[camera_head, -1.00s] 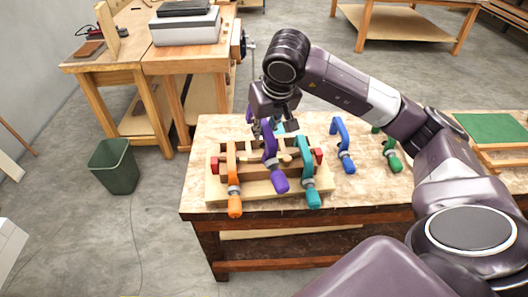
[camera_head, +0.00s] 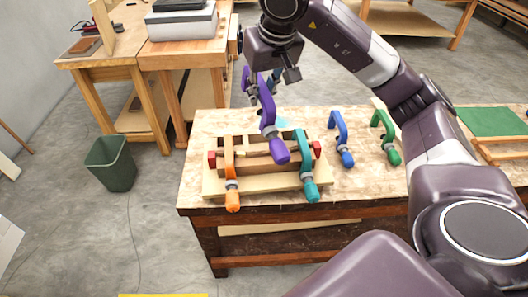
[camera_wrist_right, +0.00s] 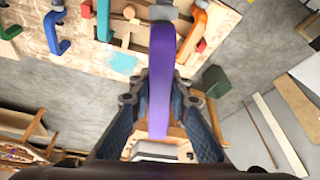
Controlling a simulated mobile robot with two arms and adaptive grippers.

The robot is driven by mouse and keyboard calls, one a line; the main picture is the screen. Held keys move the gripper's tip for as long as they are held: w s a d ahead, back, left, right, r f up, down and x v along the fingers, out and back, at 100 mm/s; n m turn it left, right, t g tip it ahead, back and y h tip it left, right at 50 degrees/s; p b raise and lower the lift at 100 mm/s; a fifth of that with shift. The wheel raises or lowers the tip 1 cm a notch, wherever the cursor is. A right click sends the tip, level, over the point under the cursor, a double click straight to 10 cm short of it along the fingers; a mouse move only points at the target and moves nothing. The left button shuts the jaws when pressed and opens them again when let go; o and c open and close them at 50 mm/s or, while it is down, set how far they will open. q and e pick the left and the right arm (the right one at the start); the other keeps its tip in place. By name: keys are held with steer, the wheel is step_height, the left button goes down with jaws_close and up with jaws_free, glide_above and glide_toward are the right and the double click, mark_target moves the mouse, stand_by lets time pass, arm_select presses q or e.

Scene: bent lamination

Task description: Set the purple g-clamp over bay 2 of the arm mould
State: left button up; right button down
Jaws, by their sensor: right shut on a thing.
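The purple g-clamp (camera_head: 267,108) is held by my right gripper (camera_head: 268,86), its purple handle hanging toward the front. In the right wrist view its purple frame (camera_wrist_right: 161,75) stands between the two fingers (camera_wrist_right: 160,115). The clamp hangs in the air above and behind the middle of the arm mould (camera_head: 262,187). The mould is a wooden form on a pale board. An orange clamp (camera_head: 229,160) sits over its left part and a teal clamp (camera_head: 304,165) over its right part. The bay numbers cannot be read. My left gripper is not in view.
A blue clamp (camera_head: 340,138) and a green clamp (camera_head: 386,136) stand on the workbench (camera_head: 430,150) right of the mould. A light blue patch (camera_wrist_right: 122,62) marks the bench top behind the mould. A dark green bin (camera_head: 111,164) stands on the floor at left.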

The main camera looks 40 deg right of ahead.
step_height(320, 180, down, 13)
steer(key=w+d+m+g+p, duration=0.1)
steer(key=m+g+p, duration=0.2)
steer(key=p, duration=0.3)
steer(key=shift+w+d+g+y, duration=0.3)
steer(key=shift+d+g+y, duration=0.1)
steer(key=shift+g, duration=0.1)
stand_by(0.5)
steer(key=shift+f, duration=0.25)
steer(key=shift+f+b, duration=0.2)
steer(key=shift+b, duration=0.15)
steer(key=shift+f+b, duration=1.85)
steer(key=shift+f, duration=0.35)
